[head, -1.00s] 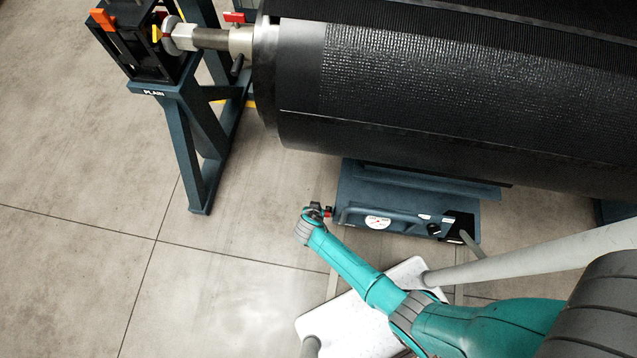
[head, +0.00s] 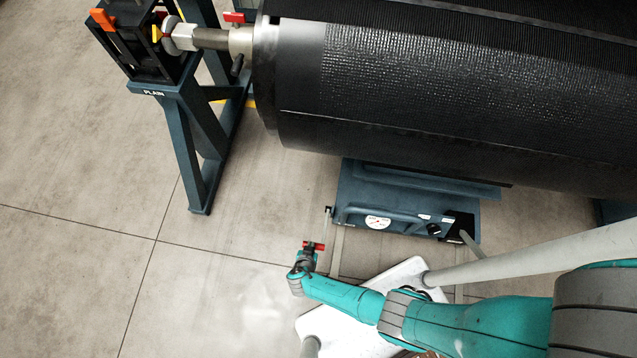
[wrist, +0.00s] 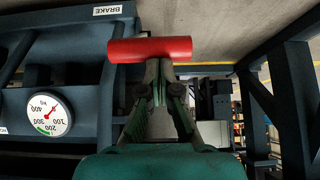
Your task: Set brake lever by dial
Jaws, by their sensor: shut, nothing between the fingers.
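The brake unit (head: 390,195) is a dark blue box under the roller. Its white dial (head: 377,222) also shows in the wrist view (wrist: 47,114), upside down, with a red needle and a green band at the lower edge; I cannot read it exactly. My gripper (head: 308,256) is shut, in front of and left of the box in the head view. A red bar (head: 314,246), seemingly the lever's handle, lies across its fingertips. In the wrist view the red bar (wrist: 150,49) crosses just beyond the closed fingers (wrist: 160,92). The lever's shaft is hidden.
A dark blue stand (head: 185,130) labelled PLAIN holds the roller's shaft at the left. The large black roller (head: 450,100) overhangs the box. A black knob (head: 434,230) sits right of the dial. Floor at the left is free.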

